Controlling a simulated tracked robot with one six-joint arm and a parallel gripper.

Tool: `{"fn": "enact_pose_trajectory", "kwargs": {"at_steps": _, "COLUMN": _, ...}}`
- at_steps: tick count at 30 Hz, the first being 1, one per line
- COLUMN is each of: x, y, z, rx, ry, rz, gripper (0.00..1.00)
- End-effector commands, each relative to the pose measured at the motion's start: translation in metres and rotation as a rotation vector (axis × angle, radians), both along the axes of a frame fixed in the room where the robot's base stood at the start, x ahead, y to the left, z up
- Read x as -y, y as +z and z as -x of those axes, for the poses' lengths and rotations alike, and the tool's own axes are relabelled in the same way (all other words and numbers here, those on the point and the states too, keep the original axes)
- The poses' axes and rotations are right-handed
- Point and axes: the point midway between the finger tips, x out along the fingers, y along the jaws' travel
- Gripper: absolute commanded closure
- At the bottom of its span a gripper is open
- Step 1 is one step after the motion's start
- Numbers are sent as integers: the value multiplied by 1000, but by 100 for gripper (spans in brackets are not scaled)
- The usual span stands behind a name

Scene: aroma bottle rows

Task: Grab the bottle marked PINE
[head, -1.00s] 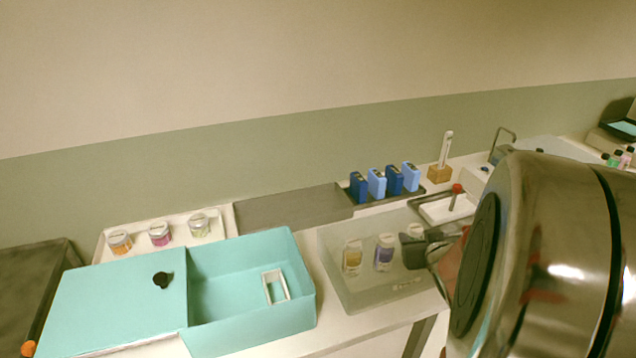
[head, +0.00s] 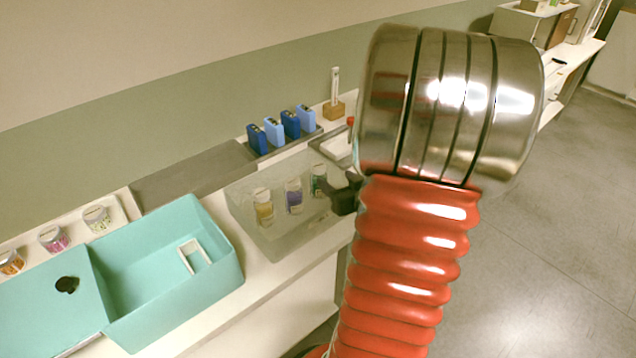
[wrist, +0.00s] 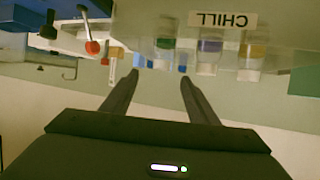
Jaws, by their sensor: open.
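A clear tray (head: 272,245) holds three capped bottles in a row: yellow (head: 263,206), purple (head: 293,196) and green (head: 319,180). I cannot read a name on any of them, so I cannot tell which is PINE. My gripper (head: 345,192) is at the tray's right end, close to the green bottle, partly hidden by my arm. In the upside-down wrist view its jaws (wrist: 158,77) are open with nothing held. The green bottle (wrist: 164,50) appears beyond the jaws, with the purple (wrist: 208,52) and yellow (wrist: 250,57) ones beside it. The tray carries a CHILL label (wrist: 223,19).
Several blue boxes (head: 274,132) stand in a dark rack behind the clear tray. A wooden block (head: 334,109) holding a white stick stands at the back. Open floor lies to the right.

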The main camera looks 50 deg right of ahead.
Motion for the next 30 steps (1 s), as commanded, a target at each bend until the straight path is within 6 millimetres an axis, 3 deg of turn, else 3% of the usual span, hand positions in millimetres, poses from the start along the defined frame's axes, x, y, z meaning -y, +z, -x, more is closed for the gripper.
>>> {"fn": "enact_pose_trajectory", "kwargs": {"at_steps": 16, "x": 23, "y": -26, "z": -56, "rx": -1, "ry": 1, "rz": -1, "gripper": 46}}
{"fn": "enact_pose_trajectory", "kwargs": {"at_steps": 30, "x": 27, "y": -28, "z": -63, "rx": 0, "ry": -1, "rz": 0, "gripper": 46}}
